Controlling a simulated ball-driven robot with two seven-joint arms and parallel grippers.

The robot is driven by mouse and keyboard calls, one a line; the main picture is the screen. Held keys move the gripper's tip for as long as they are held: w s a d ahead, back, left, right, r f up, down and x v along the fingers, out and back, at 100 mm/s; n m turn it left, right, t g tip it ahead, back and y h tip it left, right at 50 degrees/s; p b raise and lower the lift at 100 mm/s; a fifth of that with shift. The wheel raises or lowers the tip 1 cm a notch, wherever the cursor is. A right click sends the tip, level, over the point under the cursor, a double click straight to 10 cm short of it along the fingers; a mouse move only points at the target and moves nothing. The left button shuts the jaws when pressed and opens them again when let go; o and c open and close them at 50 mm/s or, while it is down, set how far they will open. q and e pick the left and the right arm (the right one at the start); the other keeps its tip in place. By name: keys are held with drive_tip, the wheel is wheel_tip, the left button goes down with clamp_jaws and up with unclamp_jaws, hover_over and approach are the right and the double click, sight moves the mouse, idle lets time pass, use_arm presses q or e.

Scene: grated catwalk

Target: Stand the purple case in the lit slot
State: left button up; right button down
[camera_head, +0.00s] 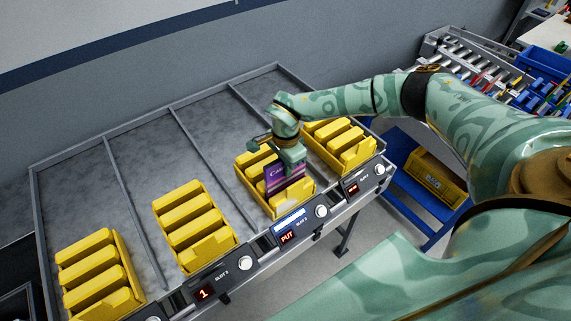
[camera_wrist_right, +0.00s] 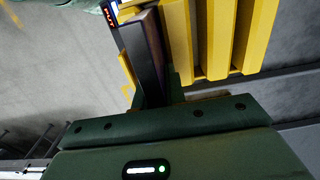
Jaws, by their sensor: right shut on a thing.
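The purple case (camera_head: 274,181) is upright in my right gripper (camera_head: 291,160), over or partly inside the front part of a yellow rack (camera_head: 290,208). The display (camera_head: 287,237) in front of this rack is lit and reads PUT. In the right wrist view, the case (camera_wrist_right: 151,52) shows as a dark slab between the fingers, beside the yellow dividers (camera_wrist_right: 215,35). My right gripper is shut on it. I cannot tell whether the case's bottom touches the rack floor. My left gripper is not in view.
Other yellow racks stand at the far left (camera_head: 98,272), middle left (camera_head: 194,227) and right (camera_head: 340,143) on the metal shelf (camera_head: 140,145), in lanes split by rails. A blue cart with a yellow bin (camera_head: 436,180) stands to the right.

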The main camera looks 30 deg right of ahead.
idle(0.4)
drive_tip(key=c, duration=1)
unclamp_jaws()
drive_tip(key=shift+o, duration=0.2)
wheel_tip(320, 180, up, 8)
drive_tip(key=p, duration=0.7)
drive_tip(key=shift+f, duration=0.1)
